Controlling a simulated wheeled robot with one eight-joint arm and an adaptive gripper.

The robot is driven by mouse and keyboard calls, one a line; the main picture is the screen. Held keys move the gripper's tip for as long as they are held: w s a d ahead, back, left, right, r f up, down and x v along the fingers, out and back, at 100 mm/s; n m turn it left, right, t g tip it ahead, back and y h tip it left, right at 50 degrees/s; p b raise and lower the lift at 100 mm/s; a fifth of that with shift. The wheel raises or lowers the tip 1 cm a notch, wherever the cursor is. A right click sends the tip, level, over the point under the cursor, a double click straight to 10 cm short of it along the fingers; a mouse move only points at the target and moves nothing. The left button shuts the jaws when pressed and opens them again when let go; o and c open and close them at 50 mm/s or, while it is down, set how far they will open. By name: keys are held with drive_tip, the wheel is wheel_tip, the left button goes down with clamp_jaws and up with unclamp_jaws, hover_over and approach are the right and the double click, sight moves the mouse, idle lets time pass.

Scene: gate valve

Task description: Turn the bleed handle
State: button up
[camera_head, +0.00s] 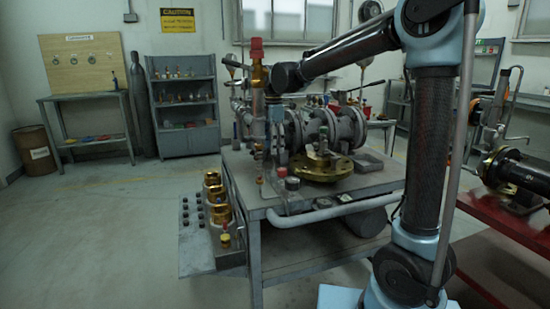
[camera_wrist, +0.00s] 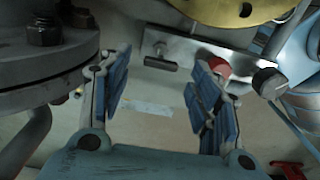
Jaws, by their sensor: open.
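In the wrist view a small grey T-shaped metal handle (camera_wrist: 160,63) sticks out from a metal plate (camera_wrist: 195,42); I take it to be the bleed handle, though no label shows. My gripper (camera_wrist: 155,82) is open. Its blue-padded fingers stand to the left and right below the handle in the picture. The handle appears between them, with nothing gripped. The depth gap between fingers and handle is hard to judge. In the head view my arm reaches left over the bench to the valve assembly (camera_head: 322,130); the gripper itself cannot be made out there.
A red knob (camera_wrist: 219,67) and a dark knob (camera_wrist: 269,82) lie to the handle's right, close to the right finger. A bolted grey flange (camera_wrist: 48,55) crowds the left. A brass flange (camera_head: 320,170) sits on the bench (camera_head: 330,195). Open floor lies left.

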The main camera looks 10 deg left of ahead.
sight(274, 162)
drive_tip(key=shift+f, duration=2.4)
drive_tip(key=shift+c, duration=0.6)
drive_tip(key=c, duration=1)
